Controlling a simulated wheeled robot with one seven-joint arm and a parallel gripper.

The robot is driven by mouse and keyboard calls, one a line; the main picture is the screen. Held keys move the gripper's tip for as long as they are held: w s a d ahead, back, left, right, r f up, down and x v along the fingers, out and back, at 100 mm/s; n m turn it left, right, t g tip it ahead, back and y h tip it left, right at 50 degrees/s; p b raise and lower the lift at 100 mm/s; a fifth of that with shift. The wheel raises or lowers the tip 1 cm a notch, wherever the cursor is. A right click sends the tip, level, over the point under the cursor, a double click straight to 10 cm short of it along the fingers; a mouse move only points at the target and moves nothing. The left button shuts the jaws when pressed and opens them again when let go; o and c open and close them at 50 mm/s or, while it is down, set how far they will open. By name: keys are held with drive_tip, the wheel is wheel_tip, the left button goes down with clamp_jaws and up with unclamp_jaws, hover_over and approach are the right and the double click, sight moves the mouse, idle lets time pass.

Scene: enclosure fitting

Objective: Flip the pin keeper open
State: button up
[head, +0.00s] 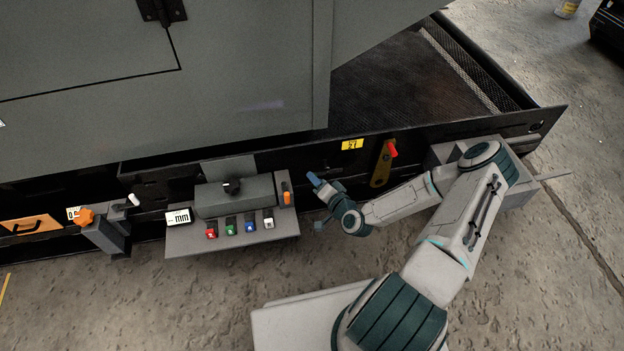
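I cannot tell for sure which part is the pin keeper. One candidate is a small orange lever (286,193) standing upright at the right end of a grey block (235,198) on a small shelf. Another is a yellow-orange plate (381,167) with a red tip (392,148), on the dark frame to the right. My gripper (317,186) is just right of the shelf, between these two, apart from both in the picture. Its blue end points up and left. The fingers are small and partly hidden by the wrist, so their opening is unclear.
A large grey cabinet (240,95) stands behind. The floor in front is mostly clear.

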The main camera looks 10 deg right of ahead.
drive_tip(key=shift+b+x, duration=0.35)
drive_tip(key=shift+x, duration=1.35)
drive_tip(key=shift+s, duration=0.1)
drive_tip(key=c, duration=0.8)
